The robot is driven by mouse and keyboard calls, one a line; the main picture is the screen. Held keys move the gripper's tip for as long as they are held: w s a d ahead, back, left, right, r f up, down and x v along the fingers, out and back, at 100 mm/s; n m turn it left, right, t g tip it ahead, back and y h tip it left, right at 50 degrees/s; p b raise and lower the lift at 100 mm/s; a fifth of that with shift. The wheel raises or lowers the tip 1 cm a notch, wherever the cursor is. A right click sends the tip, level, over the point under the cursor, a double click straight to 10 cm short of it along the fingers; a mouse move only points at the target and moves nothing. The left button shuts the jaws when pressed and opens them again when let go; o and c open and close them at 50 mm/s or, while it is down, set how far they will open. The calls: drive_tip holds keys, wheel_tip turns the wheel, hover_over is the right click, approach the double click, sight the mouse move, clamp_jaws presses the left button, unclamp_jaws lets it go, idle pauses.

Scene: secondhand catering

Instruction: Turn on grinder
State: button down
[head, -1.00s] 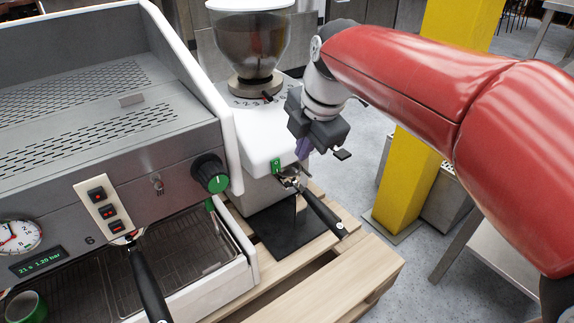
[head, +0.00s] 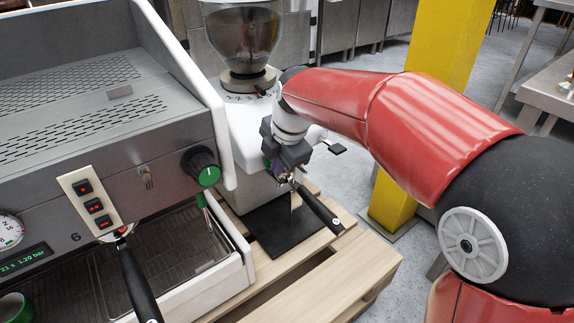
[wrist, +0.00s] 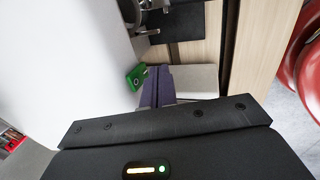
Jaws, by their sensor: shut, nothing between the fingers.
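The grinder (head: 243,125) is a white body with a clear bean hopper (head: 243,38) on top, standing right of the espresso machine. Its green switch (wrist: 137,76) shows on the white casing in the wrist view; in the head view my gripper mostly covers it. My gripper (head: 281,174) is at the grinder's front, above the portafilter. Its purple fingers (wrist: 156,88) are shut with nothing between them. In the wrist view the fingertips are just right of the green switch, very close to it. I cannot tell whether they touch.
A portafilter with a black handle (head: 320,209) sticks out from the grinder's front, below my gripper. A black plate (head: 272,238) lies beneath on the wooden pallet (head: 325,285). The espresso machine (head: 165,200) stands at left, a yellow post (head: 398,183) behind at right.

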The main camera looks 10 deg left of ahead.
drive_tip(key=shift+w+a, duration=0.25)
drive_tip(key=shift+a, duration=0.05)
drive_tip(key=shift+w+a+f, duration=0.15)
drive_tip(key=shift+a, duration=0.05)
drive_tip(key=shift+p, duration=0.35)
